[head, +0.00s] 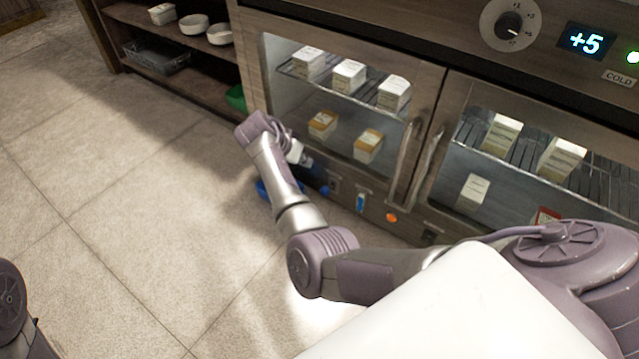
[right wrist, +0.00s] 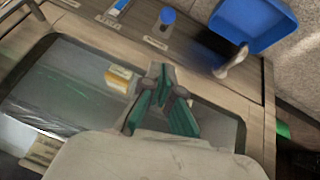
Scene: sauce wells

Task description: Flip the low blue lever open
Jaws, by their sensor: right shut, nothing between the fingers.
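My right gripper (head: 303,157) is in front of the lower left of the cabinet in the head view. In the right wrist view its fingers (right wrist: 162,85) are together and empty, over the glass door. A pale spout-like part (right wrist: 232,62) with a blurred dark bluish patch beside it sits by a blue tray (right wrist: 285,32); this may be the lever, but its shape is unclear. A round blue knob (right wrist: 167,16) and a small blue piece (right wrist: 121,4) are on the same panel, apart from the fingers. Only part of my left arm shows.
Two glass doors with handles (head: 409,160) close off shelves of cartons. The blue tray also shows low behind my right arm (head: 264,190). An orange knob (head: 391,217) is on the lower panel. An open shelf (head: 168,40) stands at left; the floor before it is clear.

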